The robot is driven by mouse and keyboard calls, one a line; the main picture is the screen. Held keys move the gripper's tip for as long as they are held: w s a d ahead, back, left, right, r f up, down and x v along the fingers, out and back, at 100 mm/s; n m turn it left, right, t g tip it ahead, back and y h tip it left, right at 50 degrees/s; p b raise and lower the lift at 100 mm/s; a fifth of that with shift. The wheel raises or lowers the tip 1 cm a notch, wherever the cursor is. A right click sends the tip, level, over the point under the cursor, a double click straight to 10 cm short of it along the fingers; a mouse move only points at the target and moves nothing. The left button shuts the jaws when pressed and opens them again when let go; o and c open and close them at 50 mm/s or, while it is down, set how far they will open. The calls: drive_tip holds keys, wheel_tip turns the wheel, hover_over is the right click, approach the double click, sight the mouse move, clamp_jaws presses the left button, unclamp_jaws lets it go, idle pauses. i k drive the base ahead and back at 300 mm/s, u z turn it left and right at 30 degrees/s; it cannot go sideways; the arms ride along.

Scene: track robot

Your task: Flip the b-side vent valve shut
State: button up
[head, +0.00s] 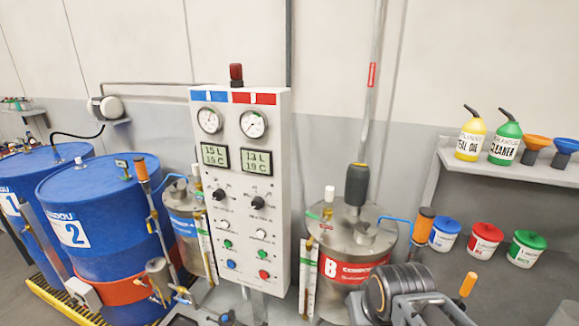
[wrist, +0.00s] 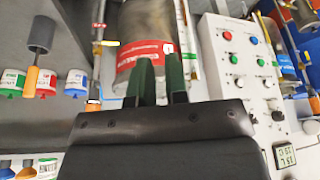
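The B-side tank (head: 352,240) is a steel drum with a red band marked B, right of the control panel. My gripper body hides the lid there. The fingers are not clear in the head view.
The control panel (head: 240,180) stands close left of the tank. An orange-topped post (head: 426,222) stands to its right. A shelf (head: 505,168) with bottles and several lidded buckets lies right. Blue drums (head: 90,215) stand left.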

sight(312, 215)
drive_tip(key=k, duration=0.5)
drive_tip(key=u, duration=0.95)
drive_tip(key=i, duration=0.75)
drive_tip(key=z, duration=0.7)
